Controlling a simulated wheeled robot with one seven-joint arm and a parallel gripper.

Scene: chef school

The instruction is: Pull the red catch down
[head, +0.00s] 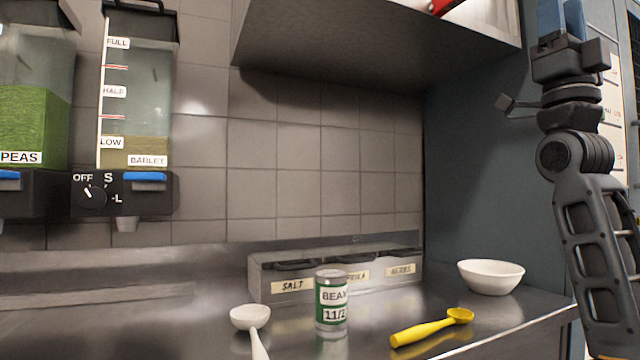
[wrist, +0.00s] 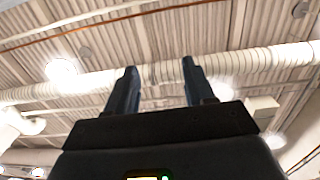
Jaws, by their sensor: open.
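A small red part (head: 443,5), which may be the red catch, shows at the top edge of the head view, on the front of the grey wall cabinet (head: 375,45). Most of it is cut off by the frame. My gripper (wrist: 159,66) is open and empty in the wrist view, its two dark fingers pointing up at the ceiling. In the head view my gripper (head: 566,18) is at the top right, right of the red part and apart from it, partly cut off. No catch shows in the wrist view.
Dispensers labelled peas (head: 35,115) and barley (head: 140,90) hang at left. The steel counter (head: 190,300) holds a spice box (head: 262,282), a bean can (head: 331,302), a white scoop (head: 250,318), a yellow scoop (head: 430,328) and a white bowl (head: 491,276). A blue-grey wall (head: 480,170) stands behind my arm.

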